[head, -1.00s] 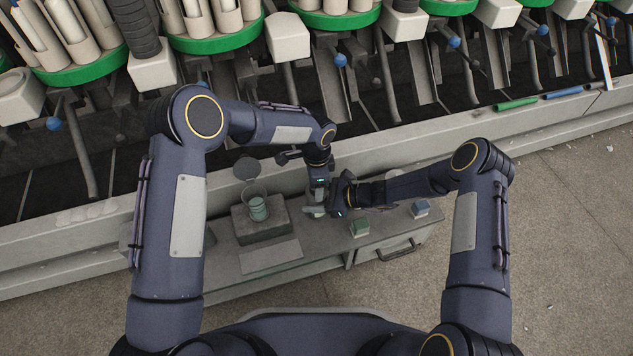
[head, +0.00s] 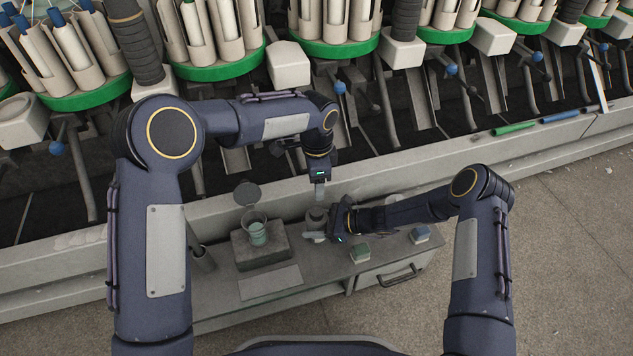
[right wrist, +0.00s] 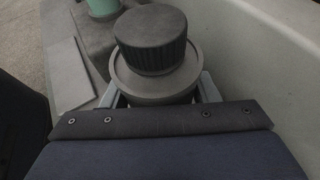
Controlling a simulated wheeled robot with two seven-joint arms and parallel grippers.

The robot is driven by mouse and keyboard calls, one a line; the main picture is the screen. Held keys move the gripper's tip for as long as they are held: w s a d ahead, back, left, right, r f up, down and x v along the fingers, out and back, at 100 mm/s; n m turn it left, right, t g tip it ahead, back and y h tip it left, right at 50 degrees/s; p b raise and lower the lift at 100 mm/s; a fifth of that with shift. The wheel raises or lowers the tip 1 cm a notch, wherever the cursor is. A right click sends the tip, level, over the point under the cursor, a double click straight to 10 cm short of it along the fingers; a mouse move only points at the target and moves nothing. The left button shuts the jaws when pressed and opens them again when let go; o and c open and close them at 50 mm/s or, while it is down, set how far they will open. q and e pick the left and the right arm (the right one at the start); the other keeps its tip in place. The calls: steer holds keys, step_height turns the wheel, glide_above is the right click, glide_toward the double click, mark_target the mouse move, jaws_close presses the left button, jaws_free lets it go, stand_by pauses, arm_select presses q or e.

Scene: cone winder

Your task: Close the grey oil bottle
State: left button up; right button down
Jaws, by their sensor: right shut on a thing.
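The grey oil bottle (head: 316,215) stands upright on the grey bench. Its ribbed dark grey cap (right wrist: 150,40) sits on top of it in the right wrist view, level over the wide round shoulder (right wrist: 155,82). My right gripper (head: 318,237) is shut on the bottle's body from the right, with a finger on each side below the shoulder. My left gripper (head: 319,194) points down just above the bottle, apart from the cap. Its fingers show edge-on, so I cannot tell whether they are open. The cap's thread is hidden.
A flat card (head: 270,282) lies in front. A green box (head: 360,252) and a blue box (head: 420,235) are to the right. The winder's ledge (head: 450,160) runs behind.

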steer(key=shift+c, duration=2.2)
jaws_free()
steer(key=p+v, duration=0.2)
steer(key=v, duration=0.4)
steer(key=shift+d+r, duration=0.3)
steer(key=shift+s+d+r+p, duration=0.1)
steer(key=shift+d+p, duration=0.2)
steer(key=shift+d, duration=0.2)
